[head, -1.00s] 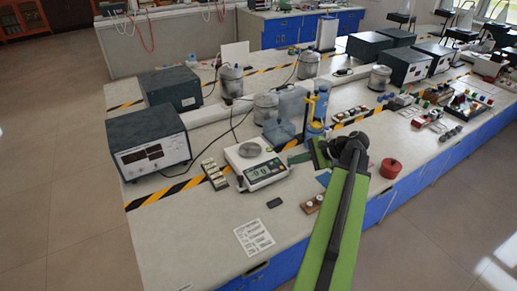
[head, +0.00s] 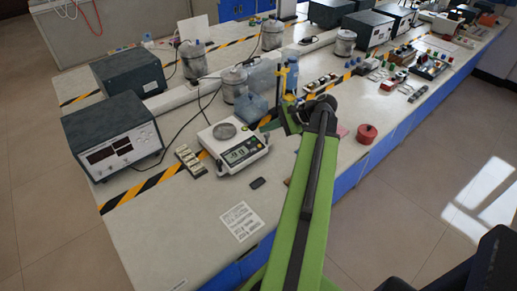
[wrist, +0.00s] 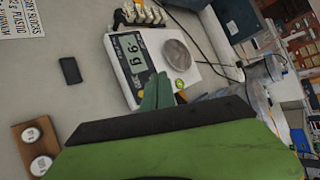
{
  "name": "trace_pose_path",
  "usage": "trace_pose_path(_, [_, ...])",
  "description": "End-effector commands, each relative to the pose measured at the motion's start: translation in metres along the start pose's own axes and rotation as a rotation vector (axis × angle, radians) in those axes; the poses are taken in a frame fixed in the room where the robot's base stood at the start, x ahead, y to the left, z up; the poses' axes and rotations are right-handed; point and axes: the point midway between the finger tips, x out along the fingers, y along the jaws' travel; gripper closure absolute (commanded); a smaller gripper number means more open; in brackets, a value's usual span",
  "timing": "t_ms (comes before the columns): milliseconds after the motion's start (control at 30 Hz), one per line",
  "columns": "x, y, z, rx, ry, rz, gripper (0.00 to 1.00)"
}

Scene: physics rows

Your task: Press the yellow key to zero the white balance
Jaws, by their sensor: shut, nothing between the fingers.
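The white balance (head: 236,160) stands on the bench with a round metal pan and a lit display on its front; the digits are too small to read surely. In the head view my gripper (head: 278,121) is to the right of the balance.
A small black object (head: 257,183) and a printed sheet (head: 241,220) lie in front of the balance. A yellow stand with a blue bottle (head: 290,77) is behind my gripper. A red round container (head: 367,134) is to the right. A dark meter box (head: 115,138) stands left.

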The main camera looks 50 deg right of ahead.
Motion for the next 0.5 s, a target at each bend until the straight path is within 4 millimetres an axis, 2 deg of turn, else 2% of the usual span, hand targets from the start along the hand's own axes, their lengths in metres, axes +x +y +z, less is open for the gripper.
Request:
trace_pose_path(33, [0.009, 0.008, -0.007, 0.000, 0.000, 0.000, 1.00])
trace_pose_path(300, [0.038, 0.029, -0.028, -0.001, -0.001, 0.000, 1.00])
trace_pose_path(500, [0.049, 0.035, -0.035, -0.001, -0.001, 0.000, 1.00])
